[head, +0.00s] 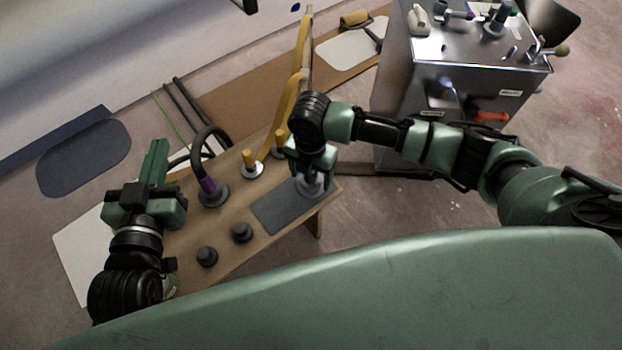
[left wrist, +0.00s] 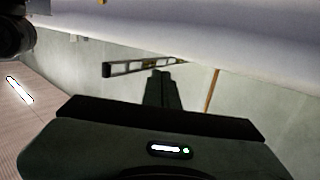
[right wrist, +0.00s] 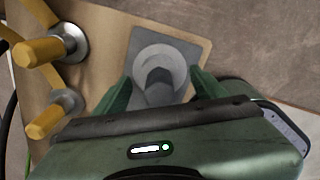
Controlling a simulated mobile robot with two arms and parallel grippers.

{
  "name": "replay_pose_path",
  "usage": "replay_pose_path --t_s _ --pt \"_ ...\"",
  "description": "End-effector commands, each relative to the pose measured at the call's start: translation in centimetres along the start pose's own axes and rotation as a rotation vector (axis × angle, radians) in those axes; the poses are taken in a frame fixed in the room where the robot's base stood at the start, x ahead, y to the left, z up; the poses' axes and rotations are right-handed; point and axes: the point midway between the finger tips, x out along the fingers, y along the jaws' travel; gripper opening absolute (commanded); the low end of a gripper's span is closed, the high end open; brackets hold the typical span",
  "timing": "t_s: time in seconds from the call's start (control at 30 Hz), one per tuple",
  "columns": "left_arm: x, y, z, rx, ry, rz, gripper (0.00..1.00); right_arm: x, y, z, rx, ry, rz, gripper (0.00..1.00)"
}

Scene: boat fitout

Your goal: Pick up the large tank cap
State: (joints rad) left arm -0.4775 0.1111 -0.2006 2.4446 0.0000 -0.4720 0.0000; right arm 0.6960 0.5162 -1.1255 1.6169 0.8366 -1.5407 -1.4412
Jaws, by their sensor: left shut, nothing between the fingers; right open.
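The large tank cap, a round grey disc with a dark upright knob (right wrist: 160,80), sits on a dark grey mat (head: 283,207) at the right end of the wooden board (head: 222,258). In the head view its grey rim (head: 311,188) shows under my right gripper (head: 309,172), which points down over it. In the right wrist view the open fingers of my right gripper (right wrist: 157,92) stand on either side of the cap's knob. I cannot tell if they touch it. My left gripper (head: 156,150) is shut and empty, above the board's left end.
Two small black knobs (head: 207,256) stand at the board's near edge. A purple-collared fitting with a black hose (head: 208,186) and yellow-handled fittings (head: 251,163) stand behind. A metal cabinet (head: 395,85) with tools on top is at the back right.

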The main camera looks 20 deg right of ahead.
Motion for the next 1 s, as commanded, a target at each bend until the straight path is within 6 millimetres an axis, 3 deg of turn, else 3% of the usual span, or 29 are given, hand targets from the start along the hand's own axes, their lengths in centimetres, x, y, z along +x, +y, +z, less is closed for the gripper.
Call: replay_pose_path --t_s 0.33,0.37,0.6,1.0 --pt "0.09 0.13 -0.97 -0.001 0.048 0.003 0.0 0.43 -0.01 0.01 0.0 0.0 0.0 0.71" --pt "0.09 0.13 -0.96 -0.001 0.048 0.003 0.0 0.43 -0.01 0.01 0.0 0.0 0.0 0.65" --pt "0.09 0.13 -0.95 -0.001 0.047 0.003 0.0 0.4 0.0 0.02 0.0 0.0 0.001 0.01" --pt "0.04 0.06 -0.39 -0.001 0.011 0.001 0.0 -0.19 0.02 0.04 0.0 -0.001 0.001 0.01"
